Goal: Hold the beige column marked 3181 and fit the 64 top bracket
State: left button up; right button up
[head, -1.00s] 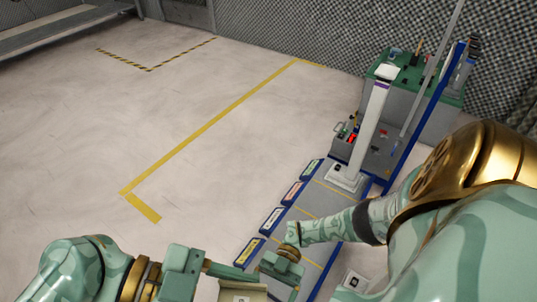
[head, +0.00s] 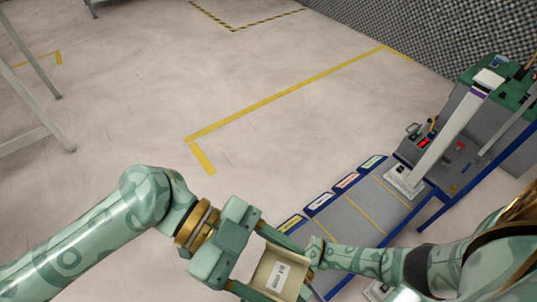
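A beige piece (head: 262,271) with a white label sits at the bottom centre, its lower part cut off by the frame; the label's text is too small to read, so I cannot tell whether it is the column marked 3181. My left gripper (head: 266,262) has its fingers on either side of this piece and appears closed on it. My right gripper (head: 316,252) is at the piece's right edge; its fingers are hidden or too small, and I cannot tell whether it touches. I cannot pick out the 64 top bracket.
A pale column (head: 450,130) with a purple band stands on a white base at the right. A grey blue-edged bench (head: 370,205) carries several coloured labels (head: 346,180). A green-topped unit (head: 510,85) stands behind. The floor at left and centre is open, with yellow lines (head: 290,92).

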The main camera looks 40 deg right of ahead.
aim_at(265, 283)
grip_shut()
pick_arm(q)
jog(key=s+f, duration=0.1)
jog(key=s+f+n+h, duration=0.1)
jog(key=shift+a+f+t, duration=0.2)
jog(key=shift+f+t, duration=0.1)
jog(key=shift+f, duration=0.1)
jog(key=w+f+n+t+h, duration=0.1)
jog(key=w+f+n, duration=0.1)
jog(key=shift+a+f+t+h, duration=0.1)
jog(key=shift+f+t+h, duration=0.25)
jog(key=shift+t+h, duration=0.05)
jog(key=shift+w+f, duration=0.1)
jog(key=shift+w, duration=0.1)
